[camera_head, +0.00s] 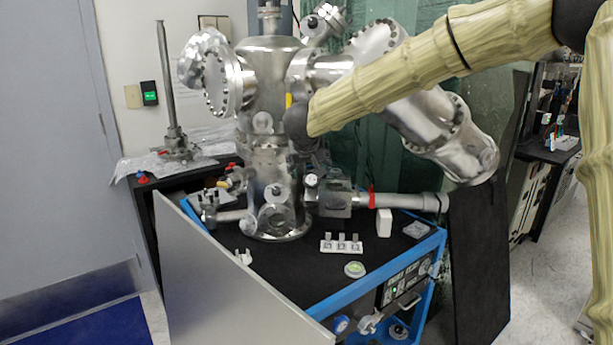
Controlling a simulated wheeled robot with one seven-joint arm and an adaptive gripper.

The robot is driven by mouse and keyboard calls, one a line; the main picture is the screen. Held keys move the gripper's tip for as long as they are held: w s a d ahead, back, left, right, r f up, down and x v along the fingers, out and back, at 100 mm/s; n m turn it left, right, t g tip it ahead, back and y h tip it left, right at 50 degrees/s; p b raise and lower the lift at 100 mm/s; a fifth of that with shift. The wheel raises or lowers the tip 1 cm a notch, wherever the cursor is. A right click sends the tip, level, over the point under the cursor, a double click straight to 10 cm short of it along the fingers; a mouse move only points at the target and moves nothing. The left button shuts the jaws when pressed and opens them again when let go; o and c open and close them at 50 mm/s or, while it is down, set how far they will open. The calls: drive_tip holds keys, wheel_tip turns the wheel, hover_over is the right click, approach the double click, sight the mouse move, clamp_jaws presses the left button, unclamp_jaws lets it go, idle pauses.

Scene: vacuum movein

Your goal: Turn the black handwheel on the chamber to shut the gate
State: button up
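The steel vacuum chamber (268,85) stands upright on a black-topped cart in the middle of the head view. My tan arm comes in from the upper right and ends in a dark wrist in front of the chamber's right side. My gripper (310,155) is a small dark shape just below that wrist, close to the chamber. Its fingers are too small and dark to tell open from shut. I cannot make out the black handwheel; my wrist and arm cover part of the chamber's right side. A steel valve block (333,198) with a small round knob sits below my gripper.
A steel tube with a red ring (371,198) runs right from the valve block. A white block (384,223), small labelled white pieces (341,246) and a round green-topped disc (355,269) are on the cart (290,272). A grey panel (225,290) leans at front left.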

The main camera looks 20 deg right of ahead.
sight(311, 178)
drive_tip(key=b+x, duration=0.1)
drive_tip(key=x, duration=0.9)
drive_tip(key=shift+d+f, duration=0.15)
drive_tip(key=c, duration=1)
